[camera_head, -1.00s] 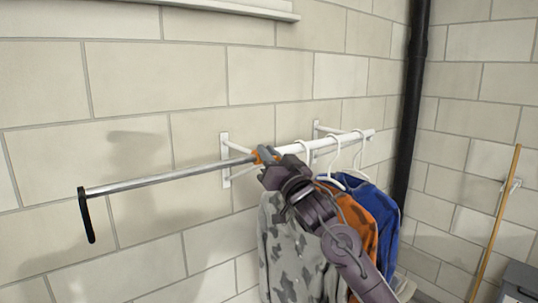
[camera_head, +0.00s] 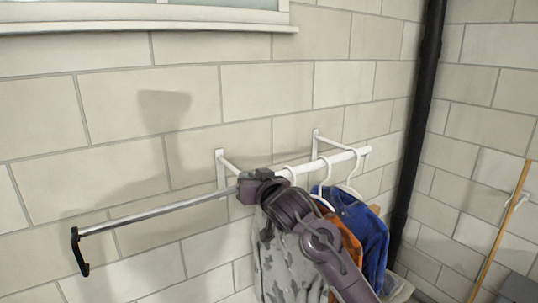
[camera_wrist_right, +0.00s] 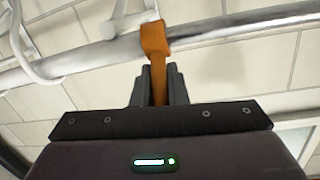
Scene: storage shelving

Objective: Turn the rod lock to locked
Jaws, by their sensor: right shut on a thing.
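The rod lock is an orange collar with a lever (camera_wrist_right: 156,42) on the rod, seen in the right wrist view. My right gripper (camera_wrist_right: 158,86) is shut on the lever, which runs down between its dark fingers. In the head view my right gripper (camera_head: 248,187) is at the joint of the thin metal rod (camera_head: 160,211) and the thicker white tube (camera_head: 330,160), and it hides the lock. The thin rod reaches left to a black hooked end piece (camera_head: 77,252). My left gripper is not in view.
A grey patterned garment (camera_head: 272,262), an orange one (camera_head: 350,245) and a blue one (camera_head: 366,235) hang on white hangers close to my right arm. White brackets (camera_head: 221,172) hold the tube to the block wall. A black pipe (camera_head: 418,120) stands at right.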

